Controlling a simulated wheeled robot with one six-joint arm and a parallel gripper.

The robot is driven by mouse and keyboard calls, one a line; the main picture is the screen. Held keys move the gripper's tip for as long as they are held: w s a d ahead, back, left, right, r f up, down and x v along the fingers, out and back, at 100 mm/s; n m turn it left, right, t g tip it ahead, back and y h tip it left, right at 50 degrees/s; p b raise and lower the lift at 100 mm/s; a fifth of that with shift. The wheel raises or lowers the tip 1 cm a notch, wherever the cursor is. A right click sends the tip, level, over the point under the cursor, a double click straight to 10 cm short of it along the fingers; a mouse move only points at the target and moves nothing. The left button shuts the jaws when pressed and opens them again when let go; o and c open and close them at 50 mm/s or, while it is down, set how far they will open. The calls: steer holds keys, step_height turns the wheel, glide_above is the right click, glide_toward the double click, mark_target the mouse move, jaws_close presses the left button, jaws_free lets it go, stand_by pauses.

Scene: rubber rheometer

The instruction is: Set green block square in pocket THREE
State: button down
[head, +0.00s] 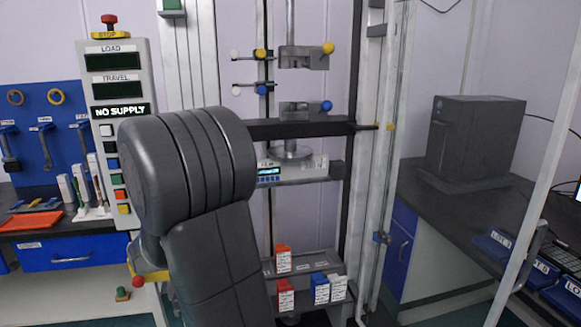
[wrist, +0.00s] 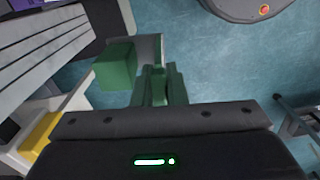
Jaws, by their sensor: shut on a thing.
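A green block (wrist: 115,67) shows in the wrist view, just left of and beyond the fingertips. A grey piece (wrist: 151,46) sits against its far right side. My gripper (wrist: 160,75) has its dark green fingers close together beside the block and is shut on it; the exact contact is hard to make out. In the head view my gripper is hidden behind my own arm. Pocket THREE cannot be made out in either view.
A control panel (head: 117,135) reading NO SUPPLY stands at left. The test frame's lower shelf (head: 312,268) bears several small labelled boxes. A blue tool board (head: 35,130) is at far left; a dark box (head: 472,140) sits on the right bench. Teal floor (wrist: 235,70) shows in the wrist view.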

steer(key=w+d+f+m+p, duration=0.4)
steer(key=w+d+m, duration=0.2)
steer(key=d+m, duration=0.3)
steer(key=w+d+f+m+p, duration=0.3)
steer(key=w+d+m, duration=0.4)
steer(key=d+m, duration=0.3)
steer(key=d+f, duration=0.1)
steer(key=d, duration=0.2)
steer(key=shift+d+p, duration=0.2)
steer(key=shift+p, duration=0.2)
steer(key=shift+d, duration=0.1)
